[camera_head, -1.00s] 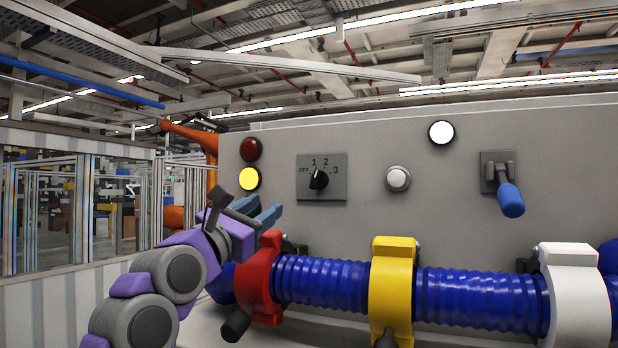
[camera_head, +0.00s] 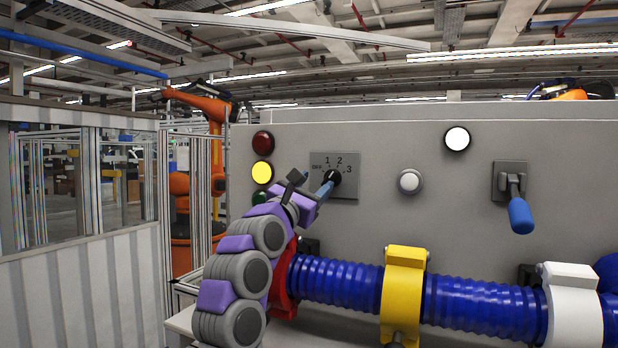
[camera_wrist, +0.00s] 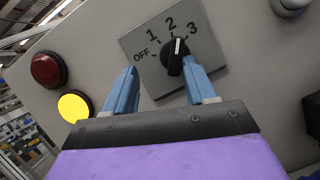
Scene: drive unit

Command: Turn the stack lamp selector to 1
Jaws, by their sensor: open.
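The stack lamp selector is a black knob (camera_wrist: 174,62) on a grey square plate (camera_head: 347,164) marked OFF, 1, 2, 3. In the wrist view its white pointer line is near the 2, slightly toward the 3. My gripper (camera_head: 326,188) is open in front of the selector. In the wrist view the blue fingers of my gripper (camera_wrist: 160,68) are spread over the lower part of the plate. The knob lies closer to the right finger; I cannot tell whether they touch. The stack lamp's yellow light (camera_head: 262,172) is lit, its red light (camera_head: 262,141) dark; the green one (camera_head: 261,197) is partly hidden.
Right of the selector are a white button (camera_head: 410,181), a lit white lamp (camera_head: 457,139) and a blue-handled lever (camera_head: 520,214). Below, a blue ribbed hose (camera_head: 335,287) runs through red, yellow (camera_head: 403,290) and white (camera_head: 573,305) clamps. The panel face around the knob is clear.

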